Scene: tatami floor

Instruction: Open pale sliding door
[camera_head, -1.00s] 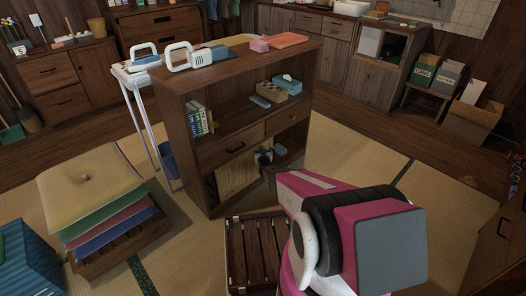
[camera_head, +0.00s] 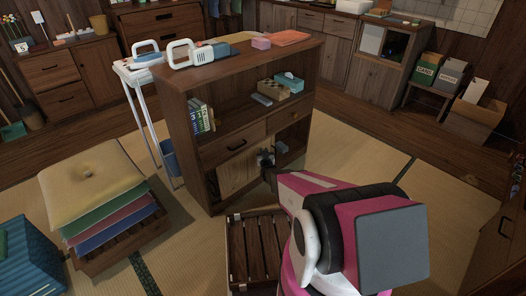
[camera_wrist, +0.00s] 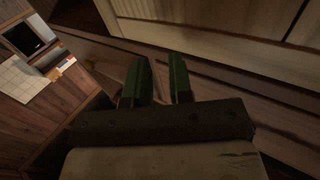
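The pale sliding door (camera_head: 238,174) is a light wood panel in the lower left part of the brown cabinet (camera_head: 228,142). A narrow dark gap shows at its left edge, and an open bay is to its right. My gripper (camera_head: 265,160) is at the door's right edge in the head view; whether it touches cannot be told. In the wrist view my gripper's two green fingers (camera_wrist: 158,82) stand apart with nothing visible between them. A pale wood panel (camera_wrist: 215,18) lies beyond the fingertips there, probably the door.
A slatted wooden crate (camera_head: 252,262) sits on the tatami in front of the cabinet, beside my arm. Stacked cushions (camera_head: 92,190) are at the left. A white trolley (camera_head: 150,110) stands against the cabinet's left side. Tatami at the right is clear.

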